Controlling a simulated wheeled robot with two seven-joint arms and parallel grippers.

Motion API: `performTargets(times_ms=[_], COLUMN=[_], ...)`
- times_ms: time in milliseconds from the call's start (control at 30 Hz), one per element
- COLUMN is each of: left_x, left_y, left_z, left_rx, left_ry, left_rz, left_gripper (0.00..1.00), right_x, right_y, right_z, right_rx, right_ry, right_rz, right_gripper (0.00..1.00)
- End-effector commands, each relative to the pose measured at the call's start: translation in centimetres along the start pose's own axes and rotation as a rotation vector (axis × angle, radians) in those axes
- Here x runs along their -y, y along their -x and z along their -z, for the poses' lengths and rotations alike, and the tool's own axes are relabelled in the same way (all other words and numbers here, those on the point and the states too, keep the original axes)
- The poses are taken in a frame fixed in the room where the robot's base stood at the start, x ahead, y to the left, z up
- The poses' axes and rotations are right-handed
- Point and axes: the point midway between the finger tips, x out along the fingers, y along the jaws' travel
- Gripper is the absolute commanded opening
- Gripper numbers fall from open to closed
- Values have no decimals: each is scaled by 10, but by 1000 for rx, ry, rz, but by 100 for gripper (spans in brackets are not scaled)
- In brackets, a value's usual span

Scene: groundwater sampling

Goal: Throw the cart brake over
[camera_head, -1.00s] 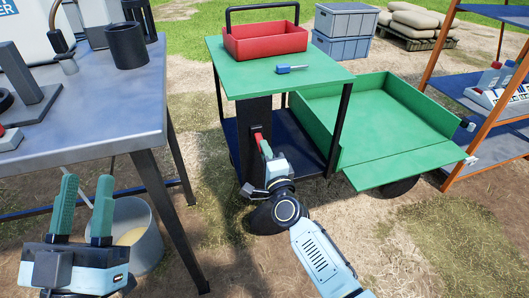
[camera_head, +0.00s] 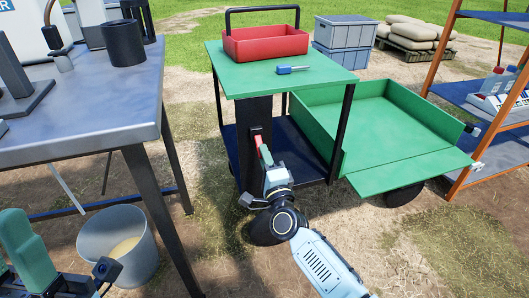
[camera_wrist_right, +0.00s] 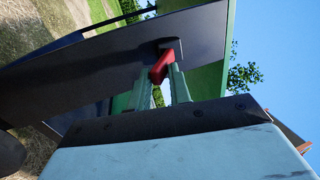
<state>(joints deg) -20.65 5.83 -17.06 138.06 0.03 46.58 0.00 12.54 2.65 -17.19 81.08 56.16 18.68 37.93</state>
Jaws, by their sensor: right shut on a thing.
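The cart (camera_head: 236,84) has a green top, dark posts and a dark lower shelf. Its red brake lever (camera_head: 264,150) sits on the wide black front panel (camera_head: 254,112). My right gripper (camera_head: 267,160) is shut on the lever, just in front of the panel. In the right wrist view the red lever (camera_wrist_right: 161,66) is between the green fingers, at a dark slot in the panel; the fingers partly cover it. My left gripper (camera_head: 22,262) is at the lower left, cut off by the picture edge, far from the cart; its opening is unclear.
A green trailer bed (camera_head: 415,140) is at the right. A grey table (camera_head: 110,105) and a bucket (camera_head: 98,232) are at the left. Shelves (camera_head: 455,95) stand far right.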

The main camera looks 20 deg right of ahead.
Motion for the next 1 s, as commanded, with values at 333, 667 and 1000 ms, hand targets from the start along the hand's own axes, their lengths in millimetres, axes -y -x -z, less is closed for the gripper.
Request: performTargets(times_ms=[333, 667, 1000], left_x=[0, 0, 0], left_y=[-1, 2, 2], left_z=[0, -1, -1], left_rx=[2, 2, 2], left_ry=[0, 0, 0], left_rz=[0, 0, 0], left_gripper=[36, 36, 36], right_x=[-19, -31, -30], right_y=[-5, -12, -13], right_z=[-1, 0, 0], right_rx=[7, 4, 2], right_ry=[9, 0, 1], right_rz=[64, 160, 161], right_gripper=[8, 10, 36])
